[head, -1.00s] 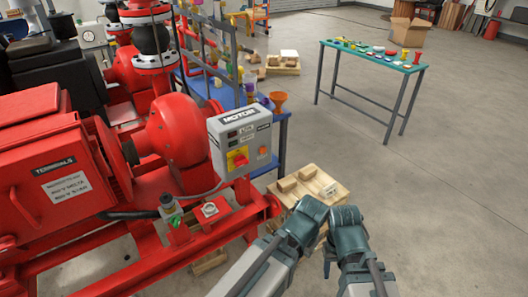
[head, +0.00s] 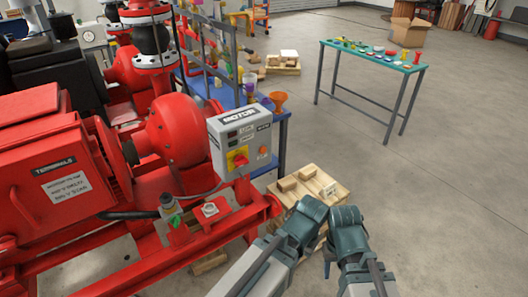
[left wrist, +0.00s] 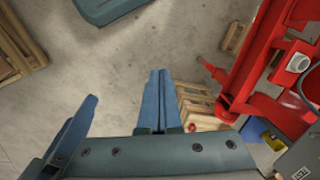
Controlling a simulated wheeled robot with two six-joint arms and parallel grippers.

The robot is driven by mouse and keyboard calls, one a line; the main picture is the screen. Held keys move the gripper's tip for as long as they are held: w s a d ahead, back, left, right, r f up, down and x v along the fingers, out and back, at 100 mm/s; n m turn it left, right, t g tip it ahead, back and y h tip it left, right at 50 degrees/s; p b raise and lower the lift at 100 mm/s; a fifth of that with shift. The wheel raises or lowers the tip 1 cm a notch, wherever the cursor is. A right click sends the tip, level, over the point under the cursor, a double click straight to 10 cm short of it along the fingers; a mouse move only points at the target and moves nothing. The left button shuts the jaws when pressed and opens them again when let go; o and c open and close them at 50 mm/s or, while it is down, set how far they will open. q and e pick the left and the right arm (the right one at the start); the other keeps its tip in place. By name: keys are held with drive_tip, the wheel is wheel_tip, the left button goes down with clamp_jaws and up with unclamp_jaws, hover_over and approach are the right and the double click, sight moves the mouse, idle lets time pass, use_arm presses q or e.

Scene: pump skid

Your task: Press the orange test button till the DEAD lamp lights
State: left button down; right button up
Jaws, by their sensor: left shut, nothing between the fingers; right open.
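The grey motor control box (head: 238,140) stands at the front end of the red pump skid. The orange test button (head: 263,152) is on the lower right of its face, right of a red and yellow switch (head: 238,159). Small dark indicators (head: 232,134) sit at the upper left of the face; I cannot read a DEAD lamp or see one lit. My left gripper (left wrist: 160,85) is shut and empty, over open floor, apart from the box, whose edge (left wrist: 302,158) shows at lower right. My right gripper (head: 328,262) is open, low and partly hidden by my arm, away from the button.
The red skid frame (head: 150,262) fills the left. A pallet (head: 335,199) with wooden blocks stands beyond my arms. A blue bench (head: 283,135) is behind the box, and a green-topped table (head: 372,56) is farther back. The floor at right is clear.

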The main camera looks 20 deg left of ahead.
sight(263, 150)
use_arm(q)
drive_tip(key=w+a+f+t+b, duration=0.3)
drive_tip(key=w+t+b, duration=0.1)
drive_tip(key=w, duration=0.6)
drive_tip(key=w+a+r+m+t+b, duration=0.3)
drive_tip(key=w+a+r+t+b, duration=0.1)
drive_tip(key=w, duration=0.6)
drive_tip(key=w+a+r+m+t+y+b, duration=0.1)
drive_tip(key=w+a+r+m+t+b, duration=0.2)
drive_tip(key=w+t, duration=0.4)
drive_tip(key=shift+w+a+r+b, duration=0.5)
drive_tip(key=shift+w+a, duration=0.45)
drive_tip(key=shift+w, duration=0.75)
drive_tip(key=w+a, duration=0.5)
drive_tip(key=a, duration=0.2)
drive_tip(key=shift+w, duration=0.2)
drive_tip(key=shift+w+a, duration=0.25)
drive_tip(key=shift+a, duration=0.1)
